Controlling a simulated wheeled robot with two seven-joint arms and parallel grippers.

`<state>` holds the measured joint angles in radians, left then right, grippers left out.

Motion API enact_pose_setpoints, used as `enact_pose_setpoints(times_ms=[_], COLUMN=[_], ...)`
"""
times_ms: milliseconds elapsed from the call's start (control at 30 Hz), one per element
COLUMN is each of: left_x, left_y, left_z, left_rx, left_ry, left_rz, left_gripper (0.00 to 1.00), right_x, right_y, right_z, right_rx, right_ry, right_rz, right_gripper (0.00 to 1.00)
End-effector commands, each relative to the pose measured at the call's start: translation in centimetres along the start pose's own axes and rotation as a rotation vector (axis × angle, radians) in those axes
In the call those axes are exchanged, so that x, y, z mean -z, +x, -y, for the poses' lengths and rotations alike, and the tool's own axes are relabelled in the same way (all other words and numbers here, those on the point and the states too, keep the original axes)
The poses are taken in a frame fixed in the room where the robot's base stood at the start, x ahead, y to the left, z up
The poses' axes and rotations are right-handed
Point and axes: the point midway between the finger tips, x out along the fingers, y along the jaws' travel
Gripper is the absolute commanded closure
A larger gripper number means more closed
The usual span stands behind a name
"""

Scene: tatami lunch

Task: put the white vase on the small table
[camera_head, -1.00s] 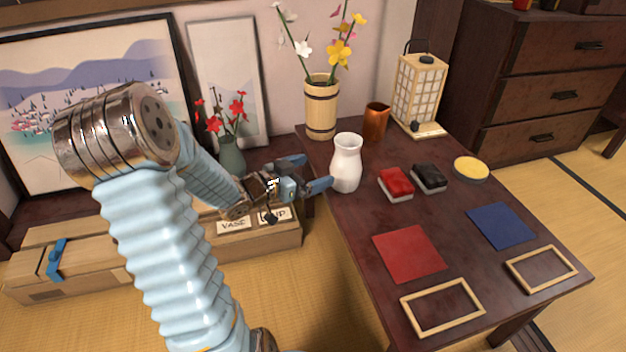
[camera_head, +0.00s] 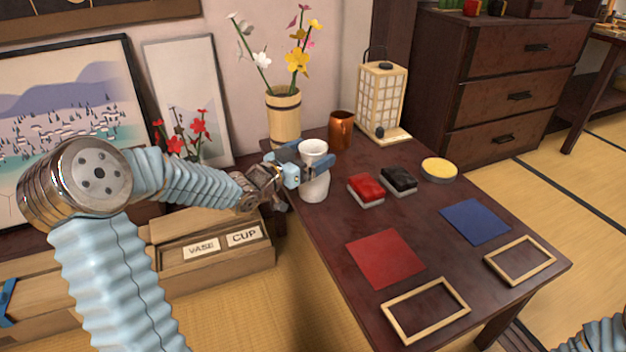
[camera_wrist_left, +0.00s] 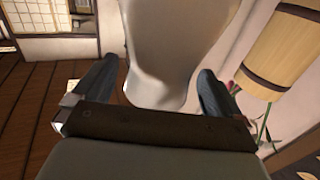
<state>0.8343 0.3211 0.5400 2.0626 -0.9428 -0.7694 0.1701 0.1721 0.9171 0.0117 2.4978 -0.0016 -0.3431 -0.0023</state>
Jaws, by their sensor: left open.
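The white vase (camera_head: 314,189) stands upright on the dark wooden table (camera_head: 318,238), near its left edge. My left gripper (camera_head: 308,163) is open at the vase, with its fingers on either side of the vase's upper body. In the left wrist view the vase (camera_wrist_left: 175,50) fills the middle between the two open fingers (camera_wrist_left: 157,92). I cannot tell whether either finger touches it. My right gripper is not in view; only a bit of my right arm shows at the bottom right corner.
A bamboo vase with flowers (camera_head: 284,118), a copper cup (camera_head: 341,130) and a lantern (camera_head: 382,100) stand behind the vase. Red and black blocks, a yellow round dish (camera_head: 439,169), coloured squares and wooden frames lie to the right. A box labelled VASE and CUP (camera_head: 218,262) is on the floor.

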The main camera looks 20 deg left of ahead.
Motion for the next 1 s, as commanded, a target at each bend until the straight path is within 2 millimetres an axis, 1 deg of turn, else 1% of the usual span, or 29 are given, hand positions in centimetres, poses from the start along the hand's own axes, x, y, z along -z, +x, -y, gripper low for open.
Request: enact_pose_setpoints(times_ms=[33, 100, 200, 433, 467, 1000], left_x=[-0.3, -0.2, -0.2, -0.1, -0.1, -0.1], left_y=[0.9, 1.9, 2.8, 3.0, 3.0, 3.0], left_z=[-0.1, -0.1, -0.1, -0.1, -0.1, -0.1], left_rx=[-0.002, -0.001, 0.0, 0.001, 0.001, 0.001], left_ry=[-0.002, -0.001, -0.001, 0.0, 0.0, 0.0], left_rz=[-0.002, -0.002, 0.0, 0.001, 0.001, 0.001], left_gripper=[0.01, 0.01, 0.01, 0.01, 0.04, 0.87], right_x=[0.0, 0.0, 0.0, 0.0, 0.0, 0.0], right_y=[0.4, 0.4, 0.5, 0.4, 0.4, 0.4], right_z=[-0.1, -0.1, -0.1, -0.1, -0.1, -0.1], right_rx=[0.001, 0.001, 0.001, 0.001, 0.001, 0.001], right_ry=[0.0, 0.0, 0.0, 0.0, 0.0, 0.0], right_rz=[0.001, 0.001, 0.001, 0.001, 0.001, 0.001], right_gripper=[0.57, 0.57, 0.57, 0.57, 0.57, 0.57])
